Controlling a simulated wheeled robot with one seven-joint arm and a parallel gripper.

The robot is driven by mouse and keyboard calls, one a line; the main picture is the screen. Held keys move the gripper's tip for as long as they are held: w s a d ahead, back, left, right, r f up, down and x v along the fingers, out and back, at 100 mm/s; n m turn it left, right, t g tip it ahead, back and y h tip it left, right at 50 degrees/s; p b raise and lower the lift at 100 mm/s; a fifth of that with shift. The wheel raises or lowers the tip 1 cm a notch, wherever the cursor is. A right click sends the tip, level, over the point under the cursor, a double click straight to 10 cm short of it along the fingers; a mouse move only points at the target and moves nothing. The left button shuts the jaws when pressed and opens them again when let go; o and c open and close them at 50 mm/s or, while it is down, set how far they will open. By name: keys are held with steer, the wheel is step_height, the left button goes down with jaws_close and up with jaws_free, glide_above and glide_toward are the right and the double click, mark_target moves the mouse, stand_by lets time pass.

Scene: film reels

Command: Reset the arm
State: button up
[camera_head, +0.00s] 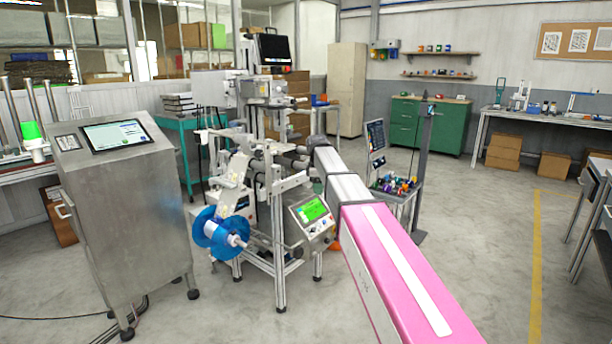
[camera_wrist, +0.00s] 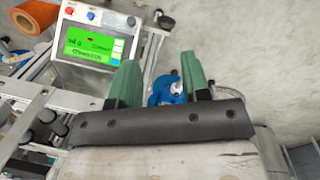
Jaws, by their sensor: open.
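My gripper (camera_wrist: 162,84) shows in the wrist view with two green fingers set apart and nothing between them; a blue part is seen beyond, through the gap. In the head view my pink and white arm reaches forward from the lower right, and its far end is by the labelling machine (camera_head: 281,222). My gripper's fingers cannot be made out in the head view. The machine's control box with a green screen (camera_wrist: 92,45) lies just left of and beyond the fingers in the wrist view; it also shows in the head view (camera_head: 312,211).
A blue film reel (camera_head: 212,232) is mounted on the machine's front left. A steel cabinet with a touchscreen (camera_head: 118,134) stands at left. A small cart with colourful items (camera_head: 397,185) stands right of my arm. The floor at right, by a yellow line (camera_head: 536,260), is clear.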

steer(key=s+d+f+m, duration=0.4)
steer(key=s+f+m, duration=0.1)
steer(key=s+f, duration=0.4)
steer(key=s+d+f+m, duration=0.5)
steer(key=s+f, duration=0.5)
steer(key=s, duration=0.2)
steer(key=s+d+f+m, duration=0.4)
steer(key=s+f+m, duration=0.1)
steer(key=s+f, duration=0.4)
steer(key=shift+s+d+f+g+y, duration=0.3)
steer(key=shift+s+g+y, duration=0.1)
steer(key=shift+s, duration=0.25)
